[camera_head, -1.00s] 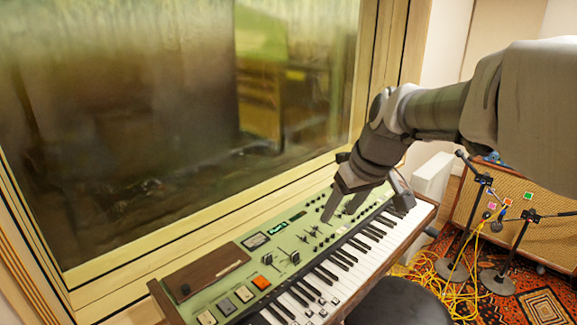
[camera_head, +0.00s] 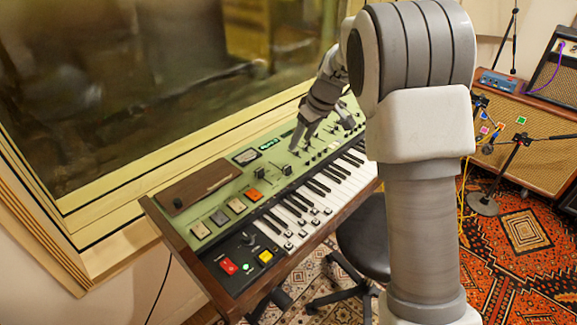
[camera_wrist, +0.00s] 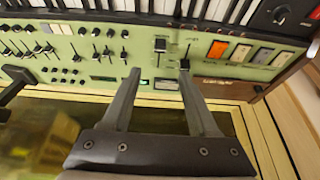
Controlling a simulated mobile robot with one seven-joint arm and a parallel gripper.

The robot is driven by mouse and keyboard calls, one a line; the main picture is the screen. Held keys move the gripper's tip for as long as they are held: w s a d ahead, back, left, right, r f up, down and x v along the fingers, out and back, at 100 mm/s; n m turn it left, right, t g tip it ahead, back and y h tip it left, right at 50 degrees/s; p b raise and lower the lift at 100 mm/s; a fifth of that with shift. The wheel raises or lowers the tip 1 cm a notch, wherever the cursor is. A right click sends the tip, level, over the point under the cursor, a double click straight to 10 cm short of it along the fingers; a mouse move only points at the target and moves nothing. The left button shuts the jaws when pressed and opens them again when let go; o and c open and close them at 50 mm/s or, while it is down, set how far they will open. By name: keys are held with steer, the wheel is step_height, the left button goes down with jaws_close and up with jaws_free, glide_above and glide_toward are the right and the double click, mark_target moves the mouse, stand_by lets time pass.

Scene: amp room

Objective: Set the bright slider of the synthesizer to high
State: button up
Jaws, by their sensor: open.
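The synthesizer (camera_head: 215,215) has a green panel above its keys, set with a display and several black sliders. No slider label is readable, so I cannot tell which one is bright. Two larger sliders stand on the panel's left half in the head view, one of them here (camera_head: 262,173). In the wrist view these two are the near slider (camera_wrist: 160,45) and the one (camera_wrist: 185,62) by the right fingertip; contact is unclear. My gripper (camera_head: 303,143) is open and points down over the panel. Its fingers (camera_wrist: 161,70) are apart with nothing between them.
Small knobs and sliders (camera_wrist: 95,45) crowd the panel left of my fingers in the wrist view. A window ledge (camera_head: 125,220) runs behind the synthesizer. A dark stool (camera_head: 362,240) stands in front, and an amp (camera_head: 525,140) with microphone stands (camera_head: 500,175) is at right.

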mark_target(288, 166)
steer(key=b+x, duration=0.1)
steer(key=x, duration=1.2)
steer(key=shift+s+b, duration=0.1)
steer(key=shift+b, duration=0.25)
jaws_close()
steer(key=shift+d, duration=0.1)
stand_by(0.5)
